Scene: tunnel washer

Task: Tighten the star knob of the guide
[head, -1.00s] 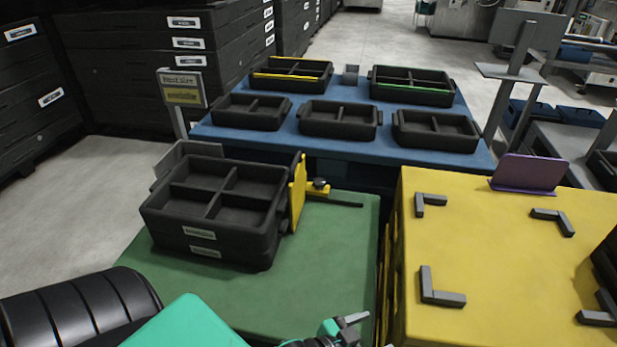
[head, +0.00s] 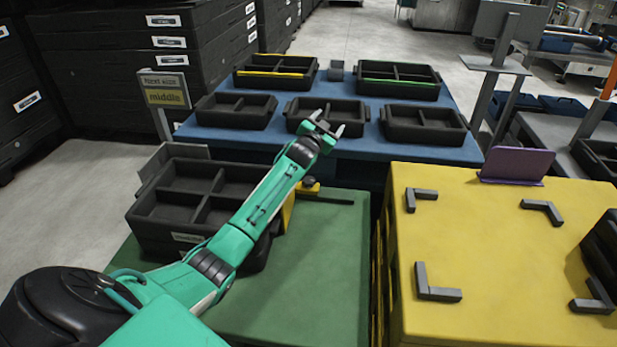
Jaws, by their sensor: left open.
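The star knob (head: 311,183) is a small dark knob on the yellow guide (head: 289,211), at the right side of a stack of black divided trays (head: 147,211) on the green table. My left arm crosses over the trays and hides most of the guide. My left gripper (head: 331,130) is open and empty. In the picture it shows above and slightly right of the knob, in front of the blue table's trays, apart from the knob. My right gripper is not in view.
A dark rail (head: 335,199) runs right from the knob. The green table (head: 320,270) is clear in front. A yellow table (head: 490,270) with dark corner brackets stands at right. Black trays sit on the blue table (head: 365,150) behind.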

